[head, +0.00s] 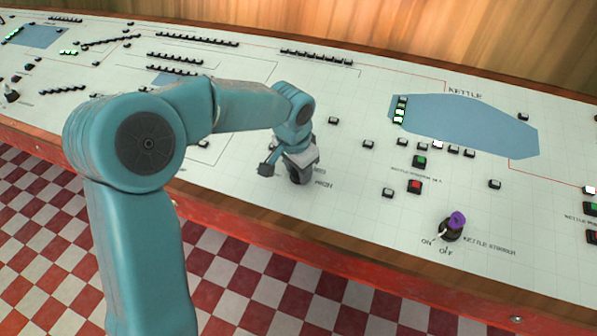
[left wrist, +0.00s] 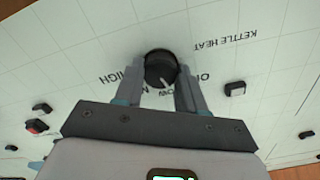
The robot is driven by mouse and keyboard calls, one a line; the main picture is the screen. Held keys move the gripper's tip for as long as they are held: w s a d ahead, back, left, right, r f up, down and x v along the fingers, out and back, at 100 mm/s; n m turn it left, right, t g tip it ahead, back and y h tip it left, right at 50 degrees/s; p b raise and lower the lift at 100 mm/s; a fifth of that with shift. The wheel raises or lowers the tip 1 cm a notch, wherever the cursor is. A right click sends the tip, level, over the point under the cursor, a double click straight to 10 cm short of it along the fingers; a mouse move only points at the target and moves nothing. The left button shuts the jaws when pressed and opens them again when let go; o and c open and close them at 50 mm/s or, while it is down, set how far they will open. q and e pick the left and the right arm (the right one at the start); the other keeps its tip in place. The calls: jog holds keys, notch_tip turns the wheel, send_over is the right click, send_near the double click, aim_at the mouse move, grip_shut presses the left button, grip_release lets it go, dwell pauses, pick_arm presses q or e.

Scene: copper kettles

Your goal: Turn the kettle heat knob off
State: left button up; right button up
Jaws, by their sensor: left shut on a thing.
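The kettle heat knob (left wrist: 160,66) is round and black with a white pointer line, and sits on the white panel beside the printed words KETTLE HEAT. In the left wrist view, the two fingers of my left gripper (left wrist: 161,82) are closed around its sides. The fingers and gripper body hide part of the printed scale; HIGH shows on the left. I cannot tell which mark the pointer meets. In the head view my left gripper (head: 291,170) is down at the panel near its front edge, and it mostly hides the knob. My right gripper is not in view.
A purple-topped kettle stirrer knob (head: 455,226) with ON and OFF marks stands to the right. A red button (head: 414,186), a green button (head: 419,161) and several black switches lie around the blue kettle shape (head: 470,125).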

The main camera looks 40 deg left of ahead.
pick_arm(q)
jog(key=n+b, duration=0.1)
jog(key=n, duration=0.4)
jog(key=shift+a+r+b, duration=0.1)
jog(key=shift+b, duration=0.2)
jog(key=shift+n, duration=0.3)
jog(key=o, duration=1.1)
jog(key=shift+s, duration=0.1)
jog(key=shift+c, duration=0.2)
jog(key=s+r+p, duration=0.2)
jog(key=s+r, duration=0.1)
jog(key=r, duration=1.3)
jog(key=shift+d, duration=0.45)
